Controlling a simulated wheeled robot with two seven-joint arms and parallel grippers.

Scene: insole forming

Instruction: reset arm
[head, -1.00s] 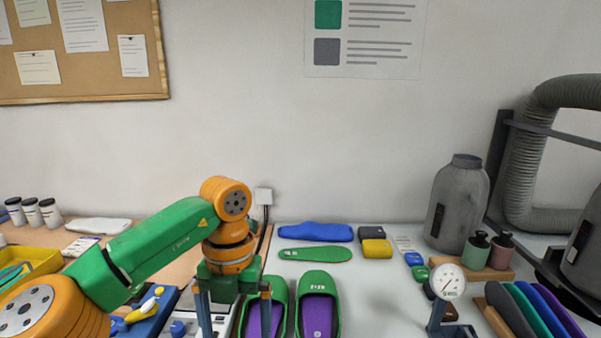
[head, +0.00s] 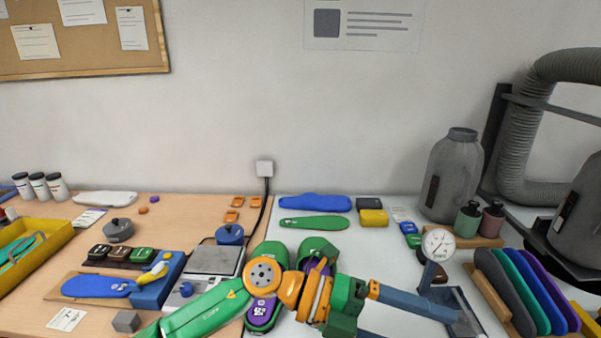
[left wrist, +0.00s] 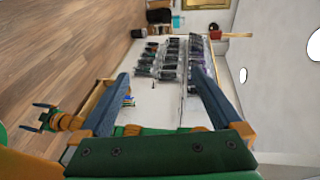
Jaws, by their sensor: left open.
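My left arm comes in from the bottom left of the head view and lies low across the green slippers (head: 318,247). My left gripper (head: 412,327) points right over the white table, its fingers spread and empty. One finger runs toward the dial gauge (head: 438,244); the other is mostly cut off by the frame's lower edge. In the left wrist view the left gripper (left wrist: 158,70) also shows two blue fingers wide apart with nothing held. My right gripper (left wrist: 40,118) shows small at the left of that view, its prongs apart and empty. It is outside the head view.
A scale (head: 214,262) and a blue insole (head: 98,287) lie on the wooden table. A yellow tray (head: 45,247) is far left. Coloured insoles stand in a rack (head: 487,298) at right, near a grey canister (head: 451,180).

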